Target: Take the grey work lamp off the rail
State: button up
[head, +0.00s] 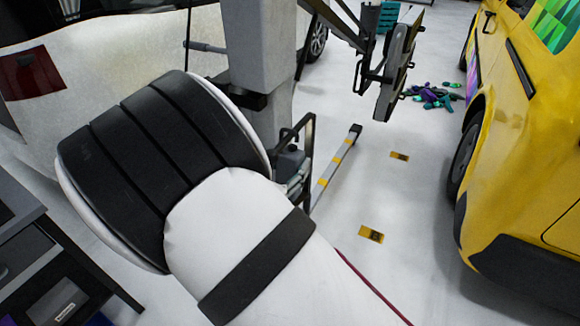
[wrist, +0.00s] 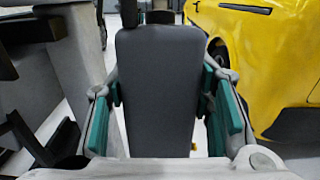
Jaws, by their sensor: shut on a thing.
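In the wrist view the grey work lamp (wrist: 160,90) shows as a broad, dark grey, flat-faced body, upright and close to the camera. My gripper (wrist: 162,92) has its teal-padded fingers on either side of the lamp, shut on it. The lamp hides what lies directly behind it, and I cannot tell whether it still touches a rail. In the head view my own white and black arm fills the left and centre and hides the gripper.
A pale grey column (head: 265,50) stands just beyond my arm, with a dark jointed bracket holding a flat panel (head: 395,75). A yellow van (head: 525,140) is at the right, a white car (head: 120,60) at the left. Bare floor (head: 400,215) lies between the column and van.

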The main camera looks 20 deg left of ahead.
jog(key=shift+r+p, duration=0.45)
jog(key=shift+r, duration=0.65)
jog(key=a+b, duration=0.4)
jog(key=a, duration=0.8)
jog(key=shift+w, duration=0.45)
dwell(0.5)
